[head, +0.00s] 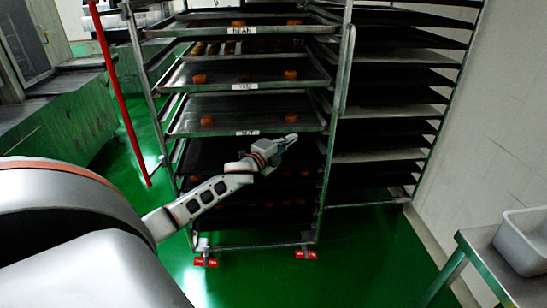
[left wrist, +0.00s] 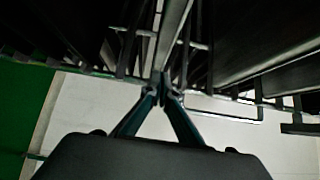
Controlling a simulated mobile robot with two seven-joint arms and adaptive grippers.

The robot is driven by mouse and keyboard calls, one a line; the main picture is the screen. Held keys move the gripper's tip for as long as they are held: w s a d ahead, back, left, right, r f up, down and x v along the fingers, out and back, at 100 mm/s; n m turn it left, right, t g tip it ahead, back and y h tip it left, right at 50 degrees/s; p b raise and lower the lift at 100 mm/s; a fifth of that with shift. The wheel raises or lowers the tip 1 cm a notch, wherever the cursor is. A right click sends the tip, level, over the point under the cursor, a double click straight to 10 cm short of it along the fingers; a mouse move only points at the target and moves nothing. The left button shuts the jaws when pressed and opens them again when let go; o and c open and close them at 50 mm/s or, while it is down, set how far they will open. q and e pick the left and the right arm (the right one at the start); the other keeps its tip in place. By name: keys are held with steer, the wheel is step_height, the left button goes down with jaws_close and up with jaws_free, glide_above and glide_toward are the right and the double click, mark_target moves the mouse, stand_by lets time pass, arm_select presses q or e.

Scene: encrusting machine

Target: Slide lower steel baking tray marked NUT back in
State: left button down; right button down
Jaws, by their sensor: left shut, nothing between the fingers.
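The lower steel baking tray (head: 235,121) sits in the left rack, sticking out toward me. The label on its front edge (head: 247,132) is small and looks like NUT. Two orange-brown pieces rest on it. My left gripper (head: 292,139) is shut and empty at the tray's front right, close to its front edge; I cannot tell whether it touches. In the left wrist view the two fingertips (left wrist: 163,82) meet, with rack rails and tray edges just beyond them. My right gripper is not in view.
Above are a second pulled-out tray (head: 215,73) with a blurred label and a tray marked BEAN (head: 190,30). Dark trays fill the rack below. A second rack (head: 390,100) stands to the right. A red post (head: 118,95) stands left; a steel table (head: 490,265) is at lower right.

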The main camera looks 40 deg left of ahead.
arm_select(q)
steer(key=s+d+p, duration=0.1)
steer(key=s, duration=0.9)
steer(key=shift+f+p, duration=0.15)
steer(key=shift+p, duration=0.15)
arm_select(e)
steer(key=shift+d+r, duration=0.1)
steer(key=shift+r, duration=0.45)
arm_select(q)
steer(key=shift+s+d, duration=0.1)
